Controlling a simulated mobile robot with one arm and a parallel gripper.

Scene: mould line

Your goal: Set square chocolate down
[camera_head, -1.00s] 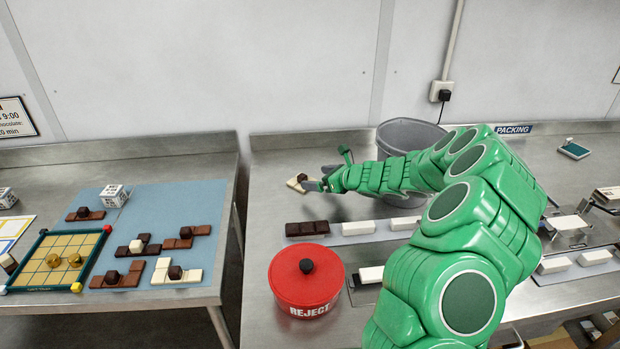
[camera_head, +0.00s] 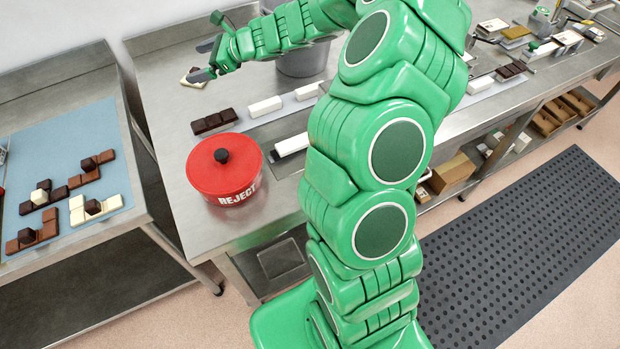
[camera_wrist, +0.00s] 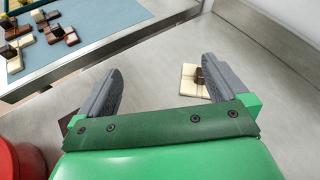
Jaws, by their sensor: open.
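The square chocolate (camera_head: 193,79) is a flat cream-white square with a dark brown piece on top. It lies on the steel bench near the back edge. In the wrist view, the square chocolate (camera_wrist: 188,84) is beside the right finger, which hides part of it. My gripper (camera_head: 204,60) is open, with its fingers spread wide.
A red REJECT pot (camera_head: 223,172) with a black knob stands nearer the front. A dark chocolate bar (camera_head: 213,121) and white bars (camera_head: 265,106) lie in a row. A grey bucket (camera_head: 302,62) stands behind my arm. A blue mat (camera_head: 75,135) with chocolate pieces covers the left table.

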